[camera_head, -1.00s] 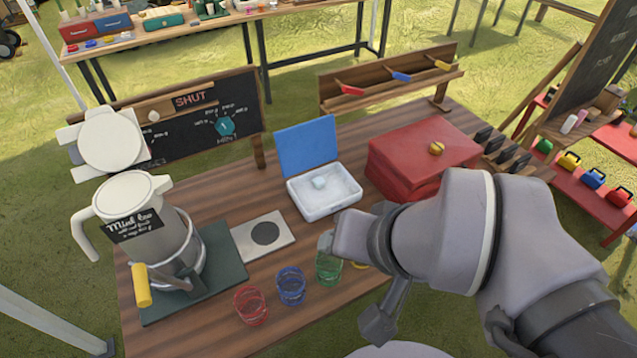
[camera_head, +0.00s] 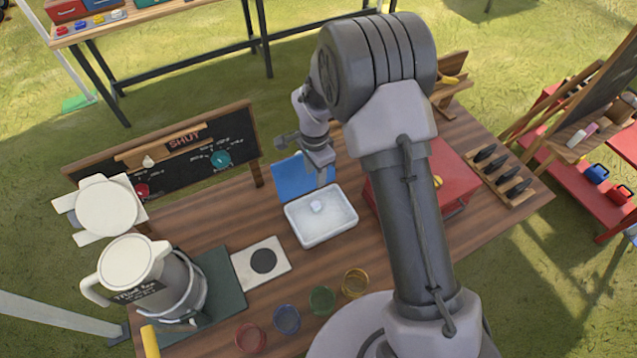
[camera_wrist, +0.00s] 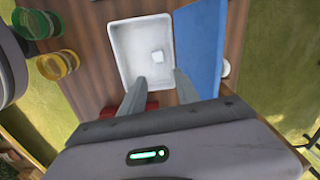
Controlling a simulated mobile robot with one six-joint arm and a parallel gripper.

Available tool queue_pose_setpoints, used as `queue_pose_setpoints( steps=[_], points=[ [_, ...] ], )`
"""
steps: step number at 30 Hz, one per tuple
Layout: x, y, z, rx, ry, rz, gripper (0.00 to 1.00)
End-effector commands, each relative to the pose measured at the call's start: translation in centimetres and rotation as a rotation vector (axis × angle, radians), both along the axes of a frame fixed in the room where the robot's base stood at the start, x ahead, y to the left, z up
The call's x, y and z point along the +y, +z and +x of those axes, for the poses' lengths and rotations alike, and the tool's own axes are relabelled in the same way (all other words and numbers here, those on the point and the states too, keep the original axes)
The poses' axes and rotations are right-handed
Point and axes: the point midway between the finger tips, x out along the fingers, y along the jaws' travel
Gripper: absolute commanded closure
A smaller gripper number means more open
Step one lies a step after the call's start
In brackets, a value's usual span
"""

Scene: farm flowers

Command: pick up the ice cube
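The ice cube (camera_head: 316,206) is a small pale block lying in a white tray-like box (camera_head: 322,238) with an open blue lid (camera_head: 290,182). In the wrist view the ice cube (camera_wrist: 158,57) sits inside the white box (camera_wrist: 122,62), near the side where the blue lid (camera_wrist: 208,45) stands. My gripper (camera_wrist: 154,82) has its two grey fingers spread apart and empty, with the tips over the near end of the box, short of the cube. In the head view my gripper (camera_head: 324,180) is above the box near the lid, partly hidden by its own wrist.
A red box (camera_head: 452,170) stands right of the white box, partly behind my arm. Coloured glasses, including a green one (camera_head: 321,299) and a yellow one (camera_head: 355,283), line the front edge. A white pitcher (camera_head: 135,268) stands left. A chalkboard (camera_head: 190,150) stands behind.

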Motion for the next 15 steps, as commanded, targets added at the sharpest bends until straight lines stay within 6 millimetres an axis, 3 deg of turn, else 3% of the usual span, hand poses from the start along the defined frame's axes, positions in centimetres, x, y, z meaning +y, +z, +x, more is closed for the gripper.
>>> queue_pose_setpoints(
  steps=[1,6,15],
  points=[
    [0.0,-1.9,-0.1,0.005,0.000,-0.002,0.62],
    [-0.1,-7.0,-0.2,0.004,0.002,-0.001,0.62],
    [-0.1,-11.7,-0.2,0.004,0.001,0.000,0.62]
  ],
)
